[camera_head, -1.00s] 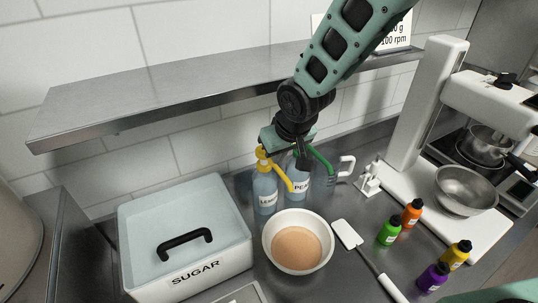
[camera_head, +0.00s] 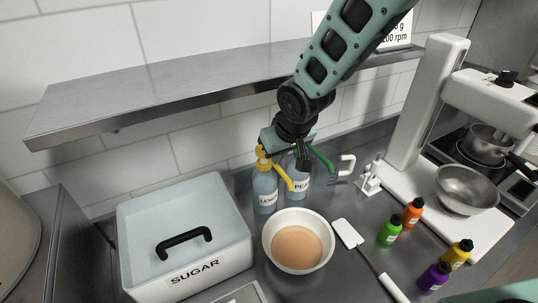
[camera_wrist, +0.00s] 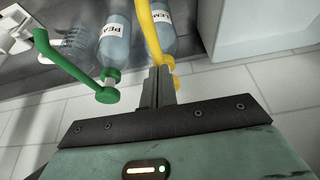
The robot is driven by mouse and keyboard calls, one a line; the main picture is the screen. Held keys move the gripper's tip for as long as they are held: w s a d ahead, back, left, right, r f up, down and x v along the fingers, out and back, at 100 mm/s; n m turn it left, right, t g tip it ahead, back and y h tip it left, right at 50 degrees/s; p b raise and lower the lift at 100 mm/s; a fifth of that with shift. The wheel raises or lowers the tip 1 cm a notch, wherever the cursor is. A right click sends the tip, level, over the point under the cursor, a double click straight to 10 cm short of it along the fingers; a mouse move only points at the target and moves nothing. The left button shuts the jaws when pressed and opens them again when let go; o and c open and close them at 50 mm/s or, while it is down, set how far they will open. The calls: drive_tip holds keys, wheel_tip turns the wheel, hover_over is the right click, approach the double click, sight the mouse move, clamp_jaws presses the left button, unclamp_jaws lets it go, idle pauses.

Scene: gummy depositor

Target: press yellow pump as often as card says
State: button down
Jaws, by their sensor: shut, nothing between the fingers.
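The yellow pump (camera_head: 264,157) tops a clear blue bottle labelled LEMON (camera_head: 265,190), standing behind the bowl. In the wrist view the yellow pump (camera_wrist: 148,28) runs past my fingertips, and its head shows just beyond them. My gripper (camera_head: 303,163) is shut and empty, pointing down at pump height, right of the yellow pump head and over the PEA-labelled bottle (camera_head: 297,186). My shut fingers (camera_wrist: 158,88) also show in the wrist view; I cannot tell whether they touch the pump. The card (camera_head: 398,36) on the shelf is partly hidden by my arm; only "g" and "00 rpm" read clearly.
A green pump (camera_head: 321,158) is close on the gripper's right. A white bowl (camera_head: 272,250) of tan liquid stands in front, the SUGAR box (camera_head: 140,225) at left. The metal shelf (camera_head: 150,100) runs behind.

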sight(278, 167)
drive_tip(key=shift+f+b, duration=1.3)
drive_tip(key=shift+f, duration=0.4)
drive_tip(key=shift+r, duration=0.2)
drive_tip(key=shift+r+p, duration=1.25)
drive_tip(key=shift+r, duration=0.55)
drive_tip(key=shift+f, duration=0.2)
